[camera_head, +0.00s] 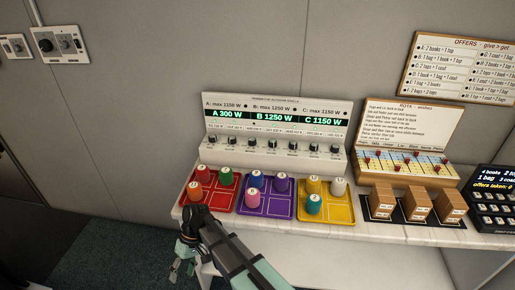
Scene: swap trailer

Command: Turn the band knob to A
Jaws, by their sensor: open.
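Two plates with controls are on the wall at the upper left. The larger wall plate (61,44) carries a dark round knob (45,45) and further small controls, and the smaller wall plate (15,46) is at the picture's edge. A row of black knobs (292,146) runs along the white console on the counter. I cannot read which of these is the band knob or where it points. My gripper (179,265) is open and empty, low in front of the counter's left end, apart from all these controls.
Red (203,204), purple (274,208) and yellow (336,214) trays with coloured pegs stand on the counter (372,232). Wooden blocks (418,204), a rota board (412,127) and a dark display (490,190) are to the right.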

